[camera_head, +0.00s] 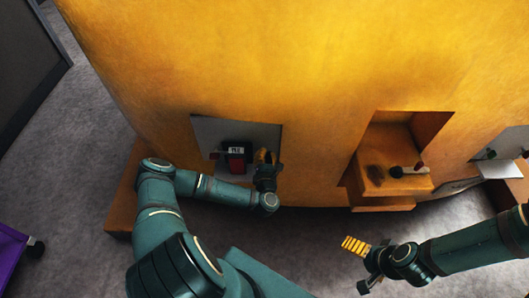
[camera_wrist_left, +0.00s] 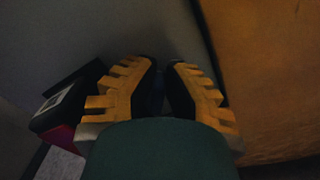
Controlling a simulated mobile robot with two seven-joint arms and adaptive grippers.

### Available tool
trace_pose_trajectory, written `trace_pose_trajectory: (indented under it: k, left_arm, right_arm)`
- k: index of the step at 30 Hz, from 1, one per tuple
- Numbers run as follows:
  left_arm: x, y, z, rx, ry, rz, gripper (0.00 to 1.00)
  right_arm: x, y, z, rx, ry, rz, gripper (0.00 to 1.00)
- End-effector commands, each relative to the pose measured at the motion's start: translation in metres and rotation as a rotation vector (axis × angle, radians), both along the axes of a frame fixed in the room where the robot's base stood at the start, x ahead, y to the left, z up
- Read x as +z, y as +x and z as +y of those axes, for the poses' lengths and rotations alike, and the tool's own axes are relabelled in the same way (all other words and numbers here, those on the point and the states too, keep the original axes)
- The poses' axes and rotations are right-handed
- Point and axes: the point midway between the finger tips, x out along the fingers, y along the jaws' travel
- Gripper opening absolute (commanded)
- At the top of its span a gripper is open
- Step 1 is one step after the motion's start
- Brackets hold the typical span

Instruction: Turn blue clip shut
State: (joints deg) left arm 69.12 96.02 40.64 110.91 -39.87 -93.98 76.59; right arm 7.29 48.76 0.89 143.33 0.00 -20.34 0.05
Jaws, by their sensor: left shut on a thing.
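My left gripper (camera_head: 265,157) is at the right part of a grey panel in the yellow wall. In the left wrist view its yellow-toothed fingers (camera_wrist_left: 160,92) are closed around a dark, bluish piece between them, which I take as the blue clip (camera_wrist_left: 165,97). Most of the clip is hidden by the fingers, so its angle cannot be told. My right gripper (camera_head: 362,264) hangs empty in front of the wall at the lower right, its fingers apart.
A black and red box with a white label (camera_head: 236,151) sits on the grey panel (camera_head: 212,131), just left of my left gripper. A yellow recess with a ledge (camera_head: 380,183) holds a small dark-tipped lever (camera_head: 408,171). Another panel is at the right edge. Grey floor lies below.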

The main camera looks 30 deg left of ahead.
Motion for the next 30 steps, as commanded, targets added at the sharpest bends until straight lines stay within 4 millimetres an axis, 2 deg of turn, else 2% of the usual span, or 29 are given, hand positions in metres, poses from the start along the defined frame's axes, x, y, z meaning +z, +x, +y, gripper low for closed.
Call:
trace_pose_trajectory:
  k: [18, 30]
  left_arm:
    - [-0.006, 0.005, -0.005, -0.001, 0.497, 0.300, 0.00]
    - [-0.012, 0.005, -0.006, 0.001, 0.718, 0.438, 0.00]
  right_arm:
    - [0.025, -0.005, 0.001, 0.002, 0.003, 0.011, 1.00]
    - [0.034, -0.006, 0.001, 0.004, 0.003, 0.015, 1.00]
